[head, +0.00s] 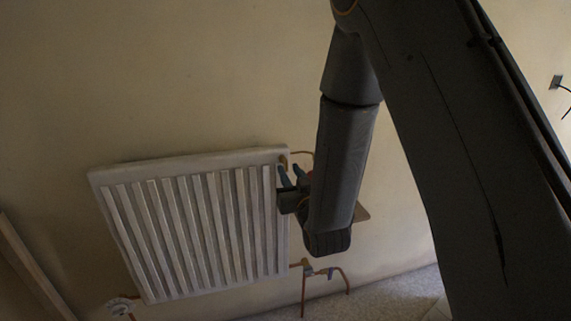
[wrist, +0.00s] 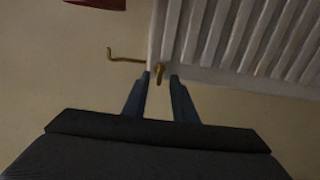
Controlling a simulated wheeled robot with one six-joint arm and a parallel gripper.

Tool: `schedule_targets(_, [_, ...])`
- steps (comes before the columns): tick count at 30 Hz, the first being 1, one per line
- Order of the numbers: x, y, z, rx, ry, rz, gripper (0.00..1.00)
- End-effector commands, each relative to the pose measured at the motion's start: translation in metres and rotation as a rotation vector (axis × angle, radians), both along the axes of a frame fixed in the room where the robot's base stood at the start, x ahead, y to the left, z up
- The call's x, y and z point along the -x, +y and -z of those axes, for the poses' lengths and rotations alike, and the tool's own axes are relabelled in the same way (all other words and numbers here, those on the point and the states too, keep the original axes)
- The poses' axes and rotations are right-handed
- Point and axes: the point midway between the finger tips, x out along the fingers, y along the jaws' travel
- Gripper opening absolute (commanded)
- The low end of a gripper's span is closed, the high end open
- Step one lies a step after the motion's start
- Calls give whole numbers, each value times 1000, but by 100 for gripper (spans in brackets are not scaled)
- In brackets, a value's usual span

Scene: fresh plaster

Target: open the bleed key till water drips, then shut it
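The white ribbed radiator (head: 105,178) hangs on the wall in the head view. It also shows upside down at the top right of the wrist view (wrist: 172,30). The brass bleed key (wrist: 160,70) is at the radiator's corner, between the tips of my gripper's two blue-grey fingers (wrist: 160,76). A gap shows on both sides of the key, so the fingers look open. In the head view my gripper (head: 289,168) is at the radiator's upper right corner, and the key is small and dark there. No water drip is visible.
A bent copper pipe (wrist: 125,58) sticks out beside the key. A red thing (wrist: 95,3) is at the top left edge of the wrist view. Copper pipes with a valve (head: 308,270) are below my gripper. A brown board (head: 362,212) shows behind my arm.

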Motion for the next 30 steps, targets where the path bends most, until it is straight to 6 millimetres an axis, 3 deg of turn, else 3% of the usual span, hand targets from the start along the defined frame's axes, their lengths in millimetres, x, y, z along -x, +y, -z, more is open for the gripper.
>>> schedule_targets(9, [-40, 11, 0, 1, 2, 0, 25])
schedule_targets(20, [-46, 13, 0, 1, 2, 0, 25])
schedule_targets(25, [-46, 13, 0, 1, 2, 0, 0])
schedule_targets(30, [-46, 13, 0, 2, 2, 0, 0])
